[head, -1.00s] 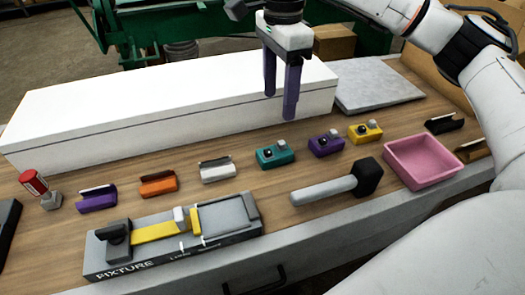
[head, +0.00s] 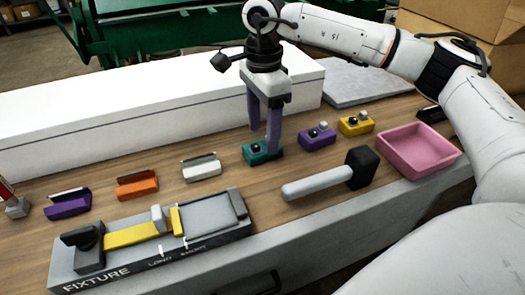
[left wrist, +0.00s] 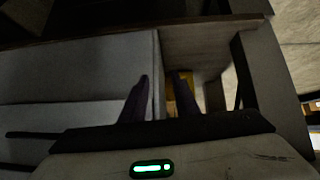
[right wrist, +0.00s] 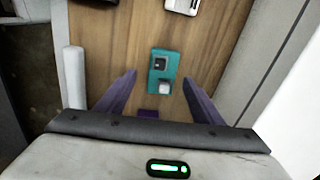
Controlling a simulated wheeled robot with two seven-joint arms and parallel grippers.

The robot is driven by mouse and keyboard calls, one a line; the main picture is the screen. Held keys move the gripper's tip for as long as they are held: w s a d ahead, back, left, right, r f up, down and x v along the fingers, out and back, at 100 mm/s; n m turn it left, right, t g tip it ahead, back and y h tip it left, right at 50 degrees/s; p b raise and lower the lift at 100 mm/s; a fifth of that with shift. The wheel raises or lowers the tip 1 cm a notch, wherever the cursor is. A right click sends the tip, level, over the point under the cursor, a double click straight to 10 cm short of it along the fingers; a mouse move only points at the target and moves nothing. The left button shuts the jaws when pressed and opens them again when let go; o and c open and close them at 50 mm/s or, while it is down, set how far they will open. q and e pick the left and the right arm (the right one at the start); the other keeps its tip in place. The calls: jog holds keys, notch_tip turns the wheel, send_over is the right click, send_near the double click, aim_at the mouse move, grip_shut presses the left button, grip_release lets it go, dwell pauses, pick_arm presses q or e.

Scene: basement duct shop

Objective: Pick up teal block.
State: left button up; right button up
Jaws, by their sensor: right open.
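The teal block (head: 262,152) lies on the wooden bench top, between the white block piece and the purple block. My left gripper (left wrist: 158,85) shows only in the left wrist view, fingers apart and empty.
The purple block (head: 317,137) and yellow block (head: 356,123) stand right of the teal one. A mallet (head: 318,187), a pink tray (head: 455,160) and the fixture (head: 207,240) are in front. A long white box (head: 120,118) runs behind.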

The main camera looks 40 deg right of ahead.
aim_at(262, 146)
jog(key=f, duration=0.4)
jog(key=shift+w+f, duration=0.2)
jog(key=shift+f, duration=0.05)
jog(key=shift+c, duration=0.4)
jog(key=shift+r, duration=0.1)
jog(key=c, duration=1.4)
